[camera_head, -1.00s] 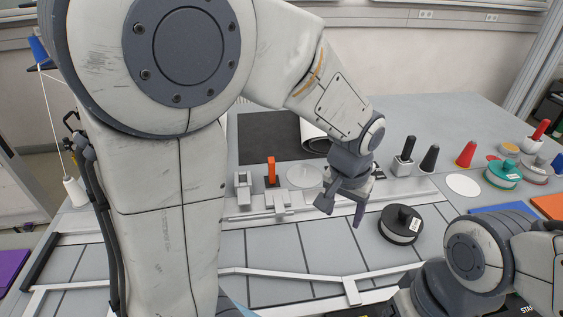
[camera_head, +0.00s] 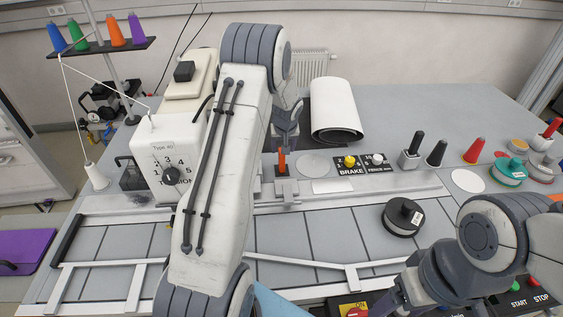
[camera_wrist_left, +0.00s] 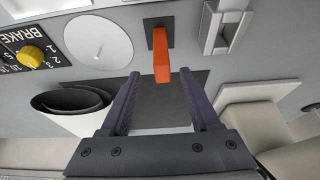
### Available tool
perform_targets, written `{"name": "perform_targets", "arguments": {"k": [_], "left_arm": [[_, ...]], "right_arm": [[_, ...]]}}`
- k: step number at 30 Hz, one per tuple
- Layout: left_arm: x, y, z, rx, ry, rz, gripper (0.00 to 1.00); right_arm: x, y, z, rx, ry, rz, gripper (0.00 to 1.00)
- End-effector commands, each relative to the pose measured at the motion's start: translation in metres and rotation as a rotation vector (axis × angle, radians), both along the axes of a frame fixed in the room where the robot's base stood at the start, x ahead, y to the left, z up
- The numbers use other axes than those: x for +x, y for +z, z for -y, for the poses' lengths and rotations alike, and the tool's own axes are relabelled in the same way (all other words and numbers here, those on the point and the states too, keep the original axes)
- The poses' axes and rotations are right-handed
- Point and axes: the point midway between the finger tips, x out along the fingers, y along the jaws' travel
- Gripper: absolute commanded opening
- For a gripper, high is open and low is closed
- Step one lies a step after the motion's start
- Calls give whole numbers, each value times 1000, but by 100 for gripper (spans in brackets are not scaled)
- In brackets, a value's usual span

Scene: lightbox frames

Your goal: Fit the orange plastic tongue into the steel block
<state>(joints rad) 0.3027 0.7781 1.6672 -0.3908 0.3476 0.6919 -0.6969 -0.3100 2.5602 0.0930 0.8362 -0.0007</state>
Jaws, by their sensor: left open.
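The orange tongue (camera_head: 282,162) stands upright in a dark slotted base behind the rail, right of my left arm. It also shows in the left wrist view (camera_wrist_left: 162,62), ahead of the fingers and near the gap between them. My left gripper (camera_wrist_left: 168,78) is open and empty. In the head view it is partly hidden behind my arm, above and behind the tongue. The steel block (camera_wrist_left: 228,25), a metal frame with an opening, sits right of the tongue in the left wrist view. My arm mostly hides it in the head view.
A white disc (camera_head: 314,166), a panel with a yellow brake knob (camera_head: 349,162) and a rolled sheet (camera_head: 334,107) are close to the tongue. A black spool (camera_head: 402,217) stands further right. A tension box (camera_head: 165,160) stands left of my arm.

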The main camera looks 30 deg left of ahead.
Motion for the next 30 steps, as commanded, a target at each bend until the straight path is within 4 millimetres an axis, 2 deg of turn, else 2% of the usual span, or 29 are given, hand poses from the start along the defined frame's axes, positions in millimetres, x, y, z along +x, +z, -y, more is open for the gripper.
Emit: {"name": "perform_targets", "arguments": {"k": [1, 6, 12, 19, 20, 24, 30], "left_arm": [[1, -3, -2, -2, 1, -5, 62], [7, -23, -10, -2, 1, -5, 62], [13, -40, -14, -1, 1, -2, 62], [13, -42, -14, 0, 0, -1, 62], [13, -42, -14, 0, 0, -1, 55], [13, -42, -14, 0, 0, -1, 1], [13, -41, -14, 0, 0, -1, 0]], "right_arm": [[0, 9, 0, 0, 1, 0, 74], [0, 24, 0, 0, 4, 0, 74], [0, 28, 0, 0, 5, 0, 74], [0, 27, 0, 0, 5, 0, 74], [0, 27, 0, 0, 5, 0, 74], [0, 27, 0, 0, 5, 0, 74], [0, 27, 0, 0, 5, 0, 74]]}}
